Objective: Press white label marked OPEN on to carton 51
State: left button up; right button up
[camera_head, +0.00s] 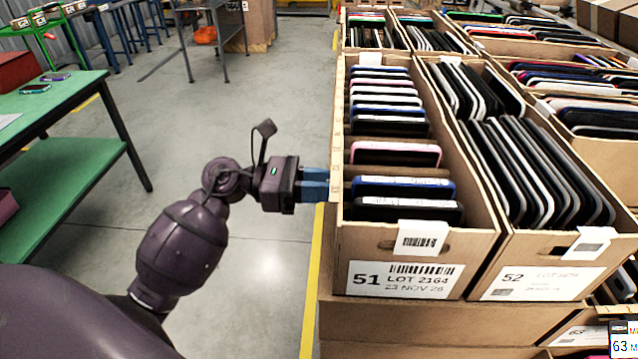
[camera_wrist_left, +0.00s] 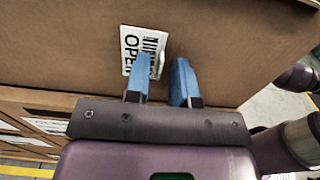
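Carton 51 (camera_head: 478,247) is an open brown box of upright phones at the right in the head view. Its front bears a "51 LOT 2164" label. My left gripper (camera_head: 322,183) reaches its left side from the left. In the left wrist view the white label marked OPEN (camera_wrist_left: 130,55) lies against the brown carton wall (camera_wrist_left: 230,45), with a raised white edge or tab at its right. My blue fingers (camera_wrist_left: 163,68) stand apart, the left one overlapping the label. I cannot tell whether they touch it. The label is hidden in the head view. My right gripper is not in view.
Carton 52 (camera_head: 548,268) stands close against the right of carton 51, with more phone cartons behind. Carton 51 rests on another carton (camera_head: 400,322). A green table (camera_head: 75,100) stands at the left. The grey floor (camera_head: 230,110) between is open.

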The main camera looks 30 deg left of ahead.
pick_arm(q)
jog(key=shift+o, duration=0.6)
jog(key=b+v, duration=0.2)
jog(key=v, duration=1.5)
dwell(0.5)
